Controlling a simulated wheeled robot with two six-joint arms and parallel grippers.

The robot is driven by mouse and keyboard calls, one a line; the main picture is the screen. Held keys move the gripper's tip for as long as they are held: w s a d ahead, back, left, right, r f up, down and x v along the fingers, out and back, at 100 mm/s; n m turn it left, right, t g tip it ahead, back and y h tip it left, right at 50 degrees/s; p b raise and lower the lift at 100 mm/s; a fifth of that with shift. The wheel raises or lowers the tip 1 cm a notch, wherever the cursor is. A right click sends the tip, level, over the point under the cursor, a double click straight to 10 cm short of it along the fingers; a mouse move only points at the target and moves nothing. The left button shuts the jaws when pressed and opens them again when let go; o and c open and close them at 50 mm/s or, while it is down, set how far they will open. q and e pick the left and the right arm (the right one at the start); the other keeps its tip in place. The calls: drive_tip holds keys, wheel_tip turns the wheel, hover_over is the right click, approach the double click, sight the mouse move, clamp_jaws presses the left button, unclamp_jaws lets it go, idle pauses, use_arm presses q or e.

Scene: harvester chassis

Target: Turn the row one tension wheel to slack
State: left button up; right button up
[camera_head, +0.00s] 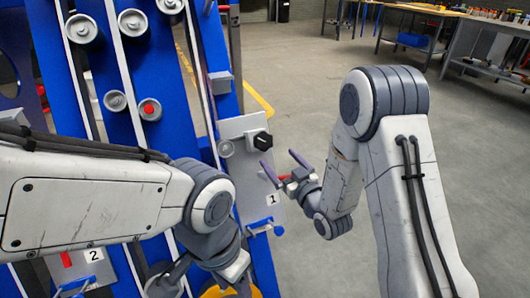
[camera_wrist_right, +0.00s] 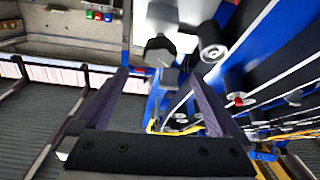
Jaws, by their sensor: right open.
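The pale panel (camera_head: 238,172) marked "1" is on the blue machine. A black knob-like wheel (camera_head: 262,140) sits at its upper right, with a small light mark on its face. My right gripper (camera_head: 279,160) is open and empty, just below and right of the wheel, apart from it. In the right wrist view the dark wheel (camera_wrist_right: 160,50) lies beyond the fingertips, between them. Its exact setting is too small to read. My left arm crosses the lower left, and its gripper's jaws are not clear.
A panel marked "2" (camera_head: 93,255) is lower left, partly behind my left arm. Workbenches (camera_head: 410,35) stand far back; the floor to the right is clear.

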sight(265, 143)
drive_tip(key=x, duration=1)
drive_tip(key=shift+w+a+r+b, duration=0.1)
drive_tip(key=shift+b, duration=0.2)
drive_tip(key=c, duration=1.3)
